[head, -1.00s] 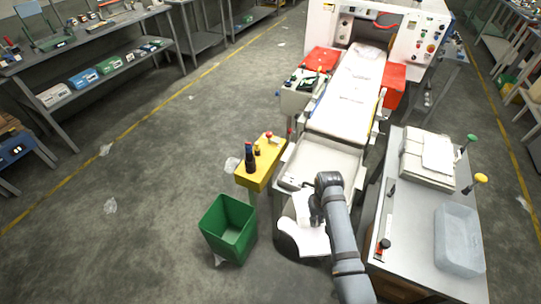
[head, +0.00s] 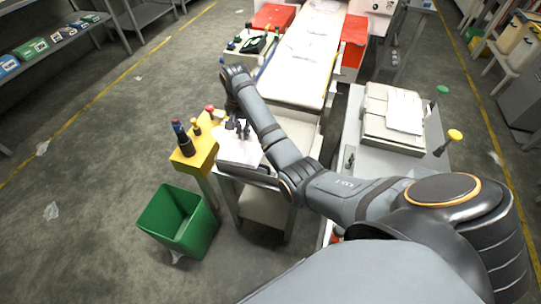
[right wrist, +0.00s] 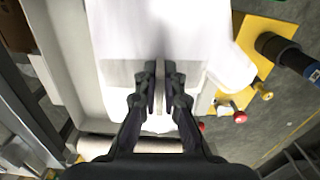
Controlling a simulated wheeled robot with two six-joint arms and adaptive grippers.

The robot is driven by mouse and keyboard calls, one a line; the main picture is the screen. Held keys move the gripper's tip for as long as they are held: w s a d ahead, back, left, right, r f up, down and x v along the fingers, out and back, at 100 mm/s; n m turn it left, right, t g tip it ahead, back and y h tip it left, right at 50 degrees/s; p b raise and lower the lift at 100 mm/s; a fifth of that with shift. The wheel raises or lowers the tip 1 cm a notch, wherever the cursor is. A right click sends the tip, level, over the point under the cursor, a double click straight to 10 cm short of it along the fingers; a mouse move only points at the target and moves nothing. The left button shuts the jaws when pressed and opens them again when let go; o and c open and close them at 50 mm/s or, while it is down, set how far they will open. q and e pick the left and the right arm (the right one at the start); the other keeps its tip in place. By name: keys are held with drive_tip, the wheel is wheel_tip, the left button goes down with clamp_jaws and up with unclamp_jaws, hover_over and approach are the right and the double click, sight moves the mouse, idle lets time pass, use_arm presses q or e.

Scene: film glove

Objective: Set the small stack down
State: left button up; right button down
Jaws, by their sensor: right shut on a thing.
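The small stack of thin white sheets (head: 238,151) is in my right gripper (head: 240,128). It lies over the near left corner of the grey metal tray (head: 306,125) at the end of the machine's belt, and part of it overhangs the left edge. In the right wrist view the white stack (right wrist: 150,35) spreads beyond the fingers (right wrist: 161,85), which are close together on its near edge. The tray's pale wall (right wrist: 68,50) runs along the left. I cannot tell whether the stack touches the tray floor. My left gripper is not in view.
A yellow stand (head: 199,145) with knobs and dark bottles is close left of the tray. A green bin (head: 180,220) stands on the floor in front. A right-hand table (head: 357,135) carries a pile of white bags (head: 393,120). The belt (head: 305,50) leads back.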

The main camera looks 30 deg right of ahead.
drive_tip(key=shift+w+d+r+m, duration=0.1)
drive_tip(key=shift+w+d+m, duration=0.15)
drive_tip(key=shift+w+m, duration=0.15)
drive_tip(key=shift+r, duration=0.3)
drive_tip(key=shift+s+d, duration=0.1)
drive_tip(key=shift+s, duration=0.05)
drive_tip(key=d+f, duration=0.1)
drive_tip(key=d, duration=0.1)
drive_tip(key=d+f, duration=0.1)
drive_tip(key=d, duration=0.2)
drive_tip(key=d+f, duration=0.1)
drive_tip(key=d, duration=0.1)
drive_tip(key=shift+s+d+f+p, duration=0.2)
drive_tip(key=shift+s+d+p, duration=0.15)
drive_tip(key=shift+d+p, duration=0.05)
drive_tip(key=d+f, duration=0.2)
drive_tip(key=f, duration=0.1)
drive_tip(key=d+f, duration=0.3)
drive_tip(key=shift+s+d+b, duration=0.2)
drive_tip(key=shift+d+b, duration=0.05)
drive_tip(key=shift+b, duration=0.05)
wheel_tip(320, 180, down, 3)
drive_tip(key=shift+d+b, duration=0.1)
drive_tip(key=shift+b, duration=0.2)
drive_tip(key=shift+f, duration=0.3)
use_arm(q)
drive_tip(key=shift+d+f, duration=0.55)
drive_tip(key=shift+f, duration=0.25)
